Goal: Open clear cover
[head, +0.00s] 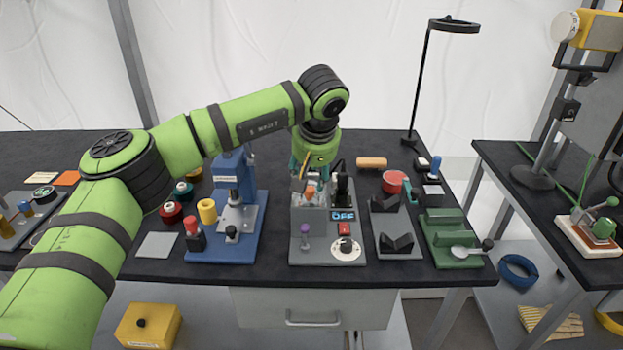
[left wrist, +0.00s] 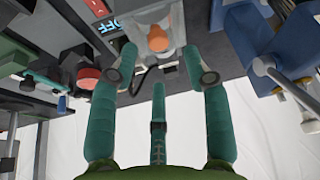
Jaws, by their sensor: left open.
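A grey device (head: 328,247) stands on the black workbench, with an orange knob (head: 310,191) at its back left. The knob also shows in the left wrist view (left wrist: 158,39), inside a pale, partly see-through surround (left wrist: 158,13) that looks like the clear cover. I cannot tell the cover's exact edges. My left gripper (head: 308,182) is above the back of the device. Whether a fingertip touches the cover is unclear. My right gripper is not in view.
The device front has a blue "OFF" display (head: 343,215), a red button (head: 344,229), a purple-topped lever (head: 305,235) and a dial (head: 345,245). A blue press (head: 235,225) stands left; a grey V-block fixture (head: 396,240) and green stand (head: 445,230) stand right.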

